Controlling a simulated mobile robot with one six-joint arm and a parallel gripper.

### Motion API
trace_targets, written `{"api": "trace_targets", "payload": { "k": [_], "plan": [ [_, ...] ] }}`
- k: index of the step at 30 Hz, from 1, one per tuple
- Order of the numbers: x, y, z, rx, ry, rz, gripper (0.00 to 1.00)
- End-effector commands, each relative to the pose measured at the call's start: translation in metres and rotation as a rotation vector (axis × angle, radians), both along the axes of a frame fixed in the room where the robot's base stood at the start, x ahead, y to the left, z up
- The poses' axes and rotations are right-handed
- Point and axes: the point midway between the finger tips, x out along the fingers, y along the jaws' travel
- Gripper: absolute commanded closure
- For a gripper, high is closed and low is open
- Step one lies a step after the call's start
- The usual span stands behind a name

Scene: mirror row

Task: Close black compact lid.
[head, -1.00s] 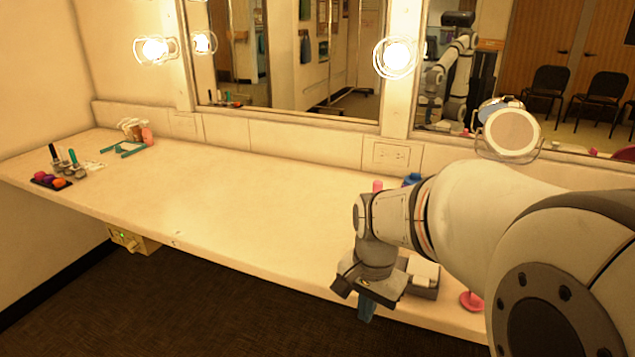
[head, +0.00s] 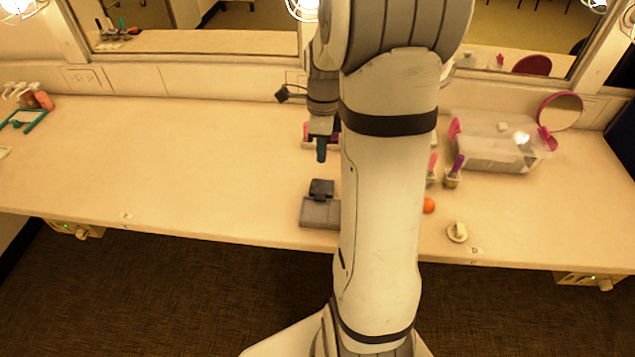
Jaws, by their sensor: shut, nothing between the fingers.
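A dark grey, boxy item (head: 320,212) sits near the table's front edge, just left of my arm. A smaller black piece (head: 321,188) stands at its back. This may be the black compact with its lid raised, but I cannot tell for sure. My gripper (head: 321,158) is shut and empty, its bluish fingertips pointing down. In the picture it is just above and behind the black piece, apart from it. My arm hides what lies right of the item.
A clear plastic bin (head: 490,150), a round pink-rimmed mirror (head: 560,112), an orange ball (head: 429,205) and a cream round item (head: 457,232) are right of my arm. Pink and purple items lie behind my gripper. The counter's left middle (head: 180,170) is clear.

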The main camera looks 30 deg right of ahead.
Motion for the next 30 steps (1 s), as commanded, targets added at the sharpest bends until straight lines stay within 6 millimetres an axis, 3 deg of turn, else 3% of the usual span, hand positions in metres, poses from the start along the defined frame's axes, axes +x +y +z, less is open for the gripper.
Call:
{"api": "trace_targets", "payload": {
  "k": [9, 15, 21, 30],
  "plan": [
    [-0.008, 0.008, -0.069, 0.002, 0.005, 0.006, 1.0],
    [-0.012, 0.011, -0.101, 0.001, 0.002, 0.008, 1.0],
    [-0.013, 0.012, -0.116, 0.0, 0.0, 0.009, 1.0],
    [-0.013, 0.013, -0.117, -0.001, -0.002, 0.01, 1.0]
  ]
}}
